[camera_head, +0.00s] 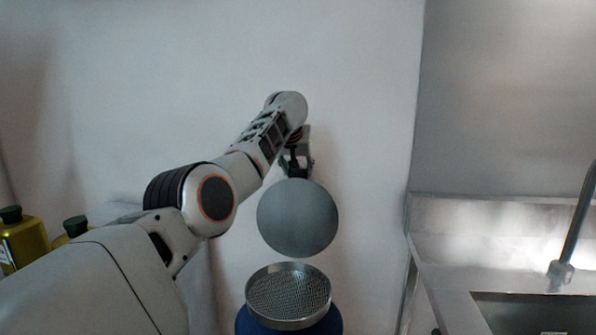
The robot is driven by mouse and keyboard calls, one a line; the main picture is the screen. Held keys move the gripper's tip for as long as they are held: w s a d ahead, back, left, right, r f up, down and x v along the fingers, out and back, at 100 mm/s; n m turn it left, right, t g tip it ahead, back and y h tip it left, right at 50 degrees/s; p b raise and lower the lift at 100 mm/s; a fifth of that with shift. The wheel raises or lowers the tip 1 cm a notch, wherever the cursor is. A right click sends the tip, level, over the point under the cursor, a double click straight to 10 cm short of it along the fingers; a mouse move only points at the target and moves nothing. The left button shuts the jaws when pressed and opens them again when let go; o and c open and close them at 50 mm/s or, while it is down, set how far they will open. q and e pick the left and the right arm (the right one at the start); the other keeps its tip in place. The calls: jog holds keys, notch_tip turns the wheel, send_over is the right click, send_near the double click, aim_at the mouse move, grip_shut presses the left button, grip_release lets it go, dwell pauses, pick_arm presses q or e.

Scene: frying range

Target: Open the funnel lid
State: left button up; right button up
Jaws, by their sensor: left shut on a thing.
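The funnel lid (298,218) is a round grey disc. It is tilted up nearly upright, with its flat face towards me, above the funnel (288,296). The funnel has a round metal rim with a mesh inside, and its mouth is uncovered. It sits on a blue container (325,323) at the bottom of the view. My left gripper (297,172) is shut on the funnel lid at its top edge. The lid hides part of the fingertips. My right gripper is not in view.
A steel counter with a sink (535,312) and a tap (575,235) stands at the right. Yellow bottles with dark caps (22,240) stand at the far left, behind my left arm. A plain white wall (345,60) is behind the funnel.

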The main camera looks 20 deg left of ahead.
pick_arm(q)
jog(key=o, duration=1.6)
jog(key=shift+s+r, duration=0.1)
jog(key=shift+r, duration=0.25)
jog(key=shift+f, duration=0.2)
jog(key=v, duration=1.2)
